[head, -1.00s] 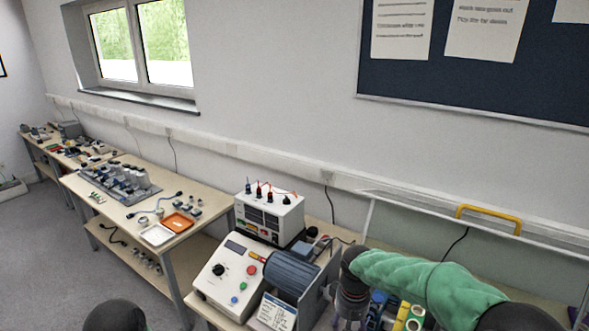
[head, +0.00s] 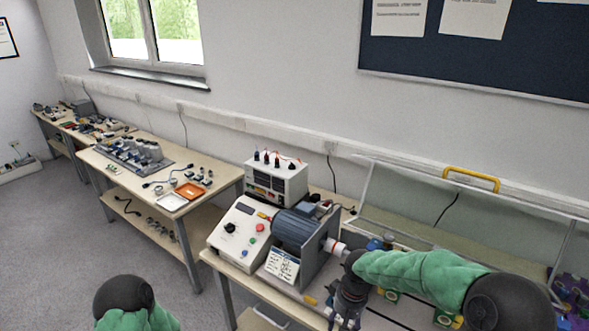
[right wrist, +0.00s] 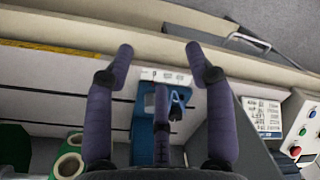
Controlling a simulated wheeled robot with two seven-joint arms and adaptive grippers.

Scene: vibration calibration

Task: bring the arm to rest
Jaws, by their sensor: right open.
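My right arm, in a green sleeve, reaches in from the right in the head view. Its gripper (head: 345,315) points down at the front part of the bench, right of the grey motor unit (head: 295,228). In the right wrist view the right gripper (right wrist: 160,50) has its dark fingers spread wide, with nothing held between the tips. A blue block (right wrist: 143,130) shows beyond and between the fingers; I cannot tell its distance. My left arm shows only as a dark joint and green sleeve at the bottom left of the head view; its gripper is out of view.
A control box (head: 238,235) with knobs and buttons stands left of the motor, a white power supply (head: 275,178) behind it. A clear guard with a yellow handle (head: 470,178) stands behind my right arm. Green rings (right wrist: 70,160) lie at lower left in the wrist view.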

